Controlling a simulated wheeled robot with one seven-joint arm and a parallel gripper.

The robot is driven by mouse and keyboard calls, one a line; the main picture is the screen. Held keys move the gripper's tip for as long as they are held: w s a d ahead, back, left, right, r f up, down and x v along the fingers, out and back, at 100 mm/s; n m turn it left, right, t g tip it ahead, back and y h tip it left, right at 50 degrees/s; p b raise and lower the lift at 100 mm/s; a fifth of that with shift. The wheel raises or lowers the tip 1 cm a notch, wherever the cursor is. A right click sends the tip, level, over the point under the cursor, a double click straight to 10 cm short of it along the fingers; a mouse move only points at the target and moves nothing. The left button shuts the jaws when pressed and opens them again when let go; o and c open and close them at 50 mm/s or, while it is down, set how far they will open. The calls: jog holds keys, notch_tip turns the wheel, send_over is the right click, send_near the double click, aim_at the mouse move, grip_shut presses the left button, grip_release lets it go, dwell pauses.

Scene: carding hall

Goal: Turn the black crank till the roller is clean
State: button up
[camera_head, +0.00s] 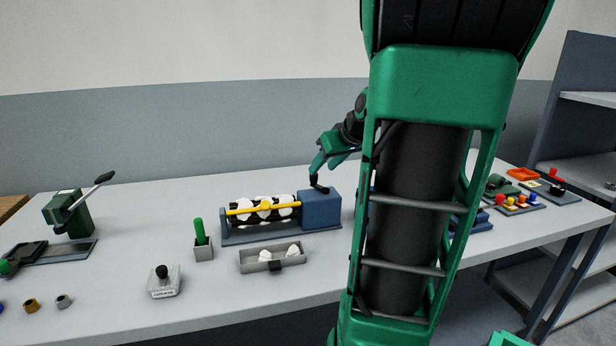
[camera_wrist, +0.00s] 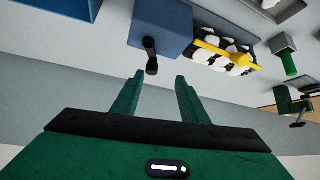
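The roller (camera_head: 240,219) is black with white fluffy patches along it and lies in a blue-grey stand with a yellow bar across its front. It also shows in the wrist view (camera_wrist: 205,55). A blue box (camera_head: 321,211) stands at its right end. The black crank (camera_wrist: 151,56) sticks out from this box; in the head view it is a small dark piece on the box top (camera_head: 317,184). My gripper (camera_wrist: 158,80) is open and empty, its fingers apart. The crank's knob is just beyond the fingertips, roughly between them. In the head view my gripper (camera_head: 318,172) is right above the box.
A grey tray (camera_head: 258,268) with white clumps stands in front of the roller. A green-handled tool in a holder (camera_head: 203,248) and a weight-like block (camera_head: 164,285) are to the left. A green lever device (camera_head: 72,215) is further left. My arm hides part of the table.

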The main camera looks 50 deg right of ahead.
jog(key=shift+t, duration=0.3)
jog(key=x, duration=0.3)
jog(key=d+x, duration=0.1)
jog(key=x, duration=0.3)
jog(key=d+r+x, duration=0.1)
jog(key=x, duration=0.2)
jog(key=shift+w+f, duration=0.25)
jog(key=shift+w, duration=0.35)
jog(key=shift+c, duration=0.2)
grip_shut()
